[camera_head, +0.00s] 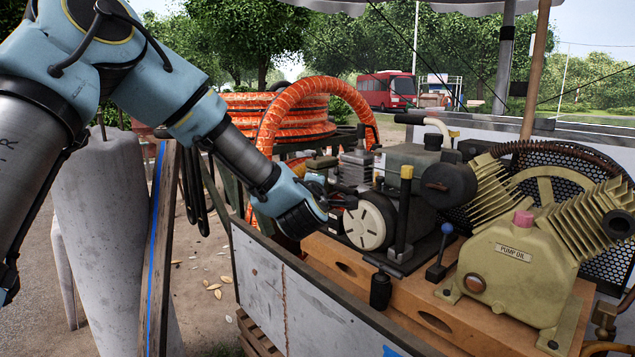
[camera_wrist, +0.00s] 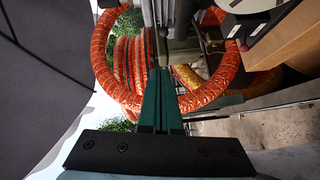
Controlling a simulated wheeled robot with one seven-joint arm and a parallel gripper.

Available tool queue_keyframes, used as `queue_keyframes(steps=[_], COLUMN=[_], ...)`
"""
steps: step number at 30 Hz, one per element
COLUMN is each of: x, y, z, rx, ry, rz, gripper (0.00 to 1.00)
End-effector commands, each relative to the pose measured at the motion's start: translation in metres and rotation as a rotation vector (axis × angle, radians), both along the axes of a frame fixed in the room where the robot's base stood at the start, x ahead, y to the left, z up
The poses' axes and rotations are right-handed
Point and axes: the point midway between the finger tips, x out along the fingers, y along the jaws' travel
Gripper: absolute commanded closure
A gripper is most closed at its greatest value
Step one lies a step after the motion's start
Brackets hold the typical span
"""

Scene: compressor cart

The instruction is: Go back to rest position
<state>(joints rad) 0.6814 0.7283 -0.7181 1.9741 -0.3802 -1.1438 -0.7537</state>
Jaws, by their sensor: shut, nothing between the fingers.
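My arm reaches in from the upper left in the head view. My gripper (camera_head: 298,205) is above the near left edge of the compressor cart (camera_head: 300,295), beside the engine's round cream cover (camera_head: 365,225). Its fingers are hard to make out there. In the wrist view the two green fingers (camera_wrist: 160,85) lie together, shut and empty. They point toward the orange hose, with a gap that I cannot judge.
The engine (camera_head: 412,160) and pump (camera_head: 520,255) fill the cart at right. A coiled orange hose (camera_head: 290,118) is behind my gripper. A concrete cone (camera_head: 98,230) and a wooden post (camera_head: 160,260) stand at left, below my arm. Open ground lies between post and cart.

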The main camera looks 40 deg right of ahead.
Motion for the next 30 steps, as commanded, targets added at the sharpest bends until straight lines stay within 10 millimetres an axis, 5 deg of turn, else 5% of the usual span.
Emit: queue_keyframes(steps=[12,17,20,23,30], x=[-0.011,0.011,0.044,0.079,0.117], y=[0.01,0.029,0.069,0.13,0.298], z=[0.001,-0.002,-0.011,-0.027,-0.056], rx=[0.001,0.101,0.285,0.511,0.971], ry=[-0.001,-0.038,-0.087,-0.116,-0.05], rz=[0.0,-0.012,-0.034,-0.059,-0.118], gripper=[1.0,1.0,1.0,1.0,1.0])
